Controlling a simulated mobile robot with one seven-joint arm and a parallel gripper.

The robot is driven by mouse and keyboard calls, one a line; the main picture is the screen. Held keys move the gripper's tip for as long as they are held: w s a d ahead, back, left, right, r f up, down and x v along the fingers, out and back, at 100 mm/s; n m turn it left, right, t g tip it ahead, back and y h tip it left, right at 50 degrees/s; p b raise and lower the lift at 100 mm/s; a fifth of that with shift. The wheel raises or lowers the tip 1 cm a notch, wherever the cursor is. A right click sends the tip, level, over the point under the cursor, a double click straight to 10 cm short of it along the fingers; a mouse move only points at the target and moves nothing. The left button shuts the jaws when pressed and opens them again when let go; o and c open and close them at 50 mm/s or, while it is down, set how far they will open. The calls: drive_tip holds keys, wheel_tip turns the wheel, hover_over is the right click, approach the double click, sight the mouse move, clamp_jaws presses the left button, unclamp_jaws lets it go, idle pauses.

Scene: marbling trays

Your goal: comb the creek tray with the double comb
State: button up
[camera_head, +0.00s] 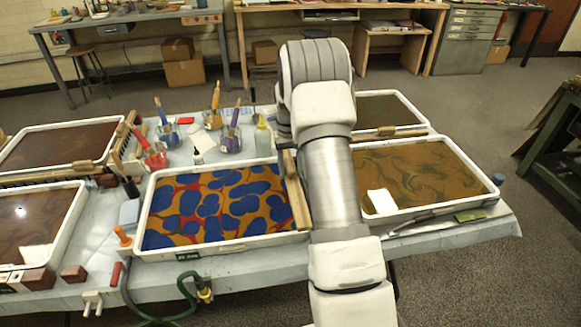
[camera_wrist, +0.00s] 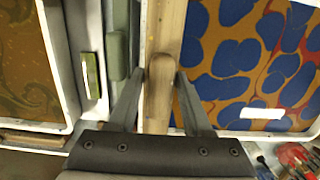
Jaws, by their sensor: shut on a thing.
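My gripper (camera_wrist: 158,95) is shut on the short handle of a wooden comb (camera_wrist: 165,30). In the head view my arm hides the jaws, and the comb's long wooden bar (camera_head: 297,190) shows just left of the arm. The bar lies along the right side of a white-rimmed tray (camera_head: 235,250) with blue blobs on orange and red. That tray is also on the right in the wrist view (camera_wrist: 255,136). I cannot see the comb's teeth or tell whether they touch the liquid. No tray label is readable, so I cannot tell which tray is creek.
A brown swirled tray (camera_head: 485,191) stands right of my arm, with another tray (camera_head: 405,101) behind it. More trays (camera_head: 83,190) stand at the left. Paint cups with brushes (camera_head: 229,143) stand behind the blue-patterned tray. A green hose (camera_head: 187,290) hangs at the front.

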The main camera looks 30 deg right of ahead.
drive_tip(key=shift+f+b, duration=1.2)
drive_tip(key=shift+f, duration=1.3)
drive_tip(key=shift+w+a+p, duration=0.3)
drive_tip(key=shift+w+a, duration=1.85)
drive_tip(key=shift+a, duration=4.4)
drive_tip(key=shift+w+a+p, duration=0.3)
drive_tip(key=shift+w+a, duration=1.8)
drive_tip(key=shift+a, duration=4.5)
drive_tip(key=shift+w+a+p, duration=0.3)
drive_tip(key=shift+w+a, duration=1.85)
drive_tip(key=shift+a, duration=4.4)
drive_tip(key=shift+r+p, duration=1.65)
drive_tip(key=shift+r, duration=0.95)
